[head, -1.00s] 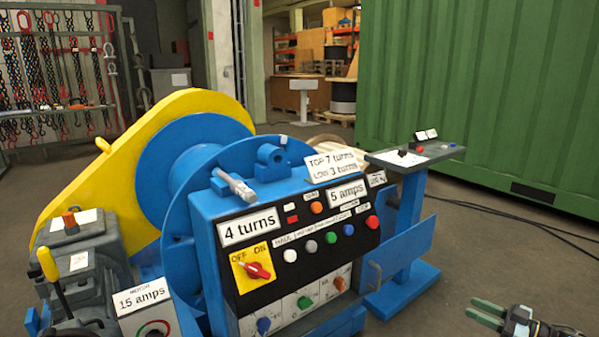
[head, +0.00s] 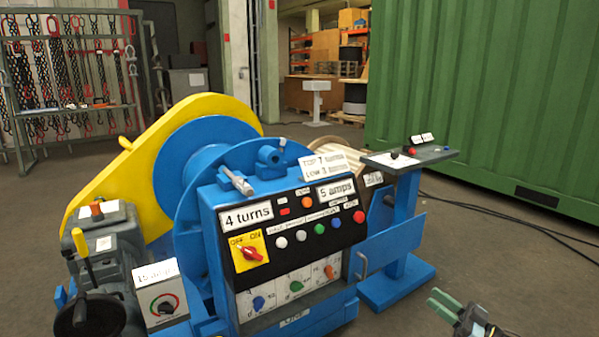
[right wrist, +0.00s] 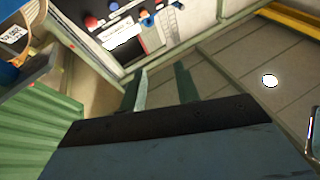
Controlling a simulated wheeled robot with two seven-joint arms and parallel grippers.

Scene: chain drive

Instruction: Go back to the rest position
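My right gripper (head: 441,303) shows at the lower right of the head view, over open floor to the right of the blue machine. In the right wrist view, its two green fingers (right wrist: 162,88) stand apart with nothing between them. The blue chain drive machine (head: 209,206) fills the middle of the head view, with a black control panel of buttons and a red switch (head: 253,253) on a yellow plate. My right gripper is clear of the machine in the head view. My left gripper is not in view.
A blue stand with a grey top (head: 440,154) is right of the machine. Behind it is a green container (head: 490,90). A chain rack (head: 75,104) stands at the far left. Black cables (head: 530,220) lie on the floor at right. The floor at lower right is mostly free.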

